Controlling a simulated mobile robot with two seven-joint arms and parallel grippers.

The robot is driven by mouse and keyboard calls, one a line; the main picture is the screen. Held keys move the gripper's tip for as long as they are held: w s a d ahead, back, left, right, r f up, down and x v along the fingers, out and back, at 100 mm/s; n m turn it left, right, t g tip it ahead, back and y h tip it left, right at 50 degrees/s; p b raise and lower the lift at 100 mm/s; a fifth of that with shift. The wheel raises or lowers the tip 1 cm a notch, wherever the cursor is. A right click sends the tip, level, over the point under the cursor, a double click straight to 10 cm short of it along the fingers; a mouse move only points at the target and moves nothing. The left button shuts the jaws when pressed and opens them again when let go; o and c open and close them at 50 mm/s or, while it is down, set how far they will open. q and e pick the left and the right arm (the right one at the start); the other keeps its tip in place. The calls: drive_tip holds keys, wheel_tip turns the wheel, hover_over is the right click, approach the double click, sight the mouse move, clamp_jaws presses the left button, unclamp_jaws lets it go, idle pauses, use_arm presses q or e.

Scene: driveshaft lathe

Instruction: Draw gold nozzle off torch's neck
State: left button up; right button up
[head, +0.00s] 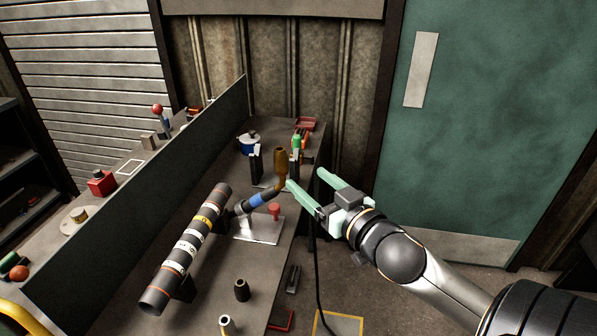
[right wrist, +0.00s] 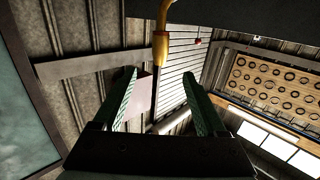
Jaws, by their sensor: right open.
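The gold nozzle (head: 281,160) sits on the upper end of the neck and points up. My right gripper (head: 305,178) is open and empty, just right of the nozzle and neck, with its pale green fingers pointing toward them. In the right wrist view, the gold nozzle (right wrist: 160,47) shows beyond the open fingers, roughly centred between them and apart from both. My left gripper is not in view.
A dark banded shaft (head: 192,245) lies left of the torch. Dark upright blocks (head: 256,165) stand behind the torch. A tall divider (head: 140,200) runs along the left. A black cable (head: 318,275) hangs off the bench's right edge.

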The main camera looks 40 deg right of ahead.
sight(280, 148)
drive_tip(key=w, duration=0.4)
drive_tip(key=w+p, duration=0.1)
drive_tip(key=w, duration=0.2)
drive_tip(key=w+d, duration=0.1)
drive_tip(key=w, duration=0.3)
drive_tip(key=shift+w+f+p, duration=0.35)
drive_tip(key=shift+p, duration=0.05)
drive_tip(key=shift+c, duration=0.3)
clamp_jaws()
drive_tip(key=c, duration=0.6)
unclamp_jaws()
clamp_jaws()
drive_tip(key=shift+r, duration=0.15)
drive_tip(key=shift+r+p, duration=0.45)
drive_tip(key=shift+p, duration=0.15)
drive_tip(key=shift+r+p, duration=0.5)
drive_tip(key=shift+r, duration=1.9)
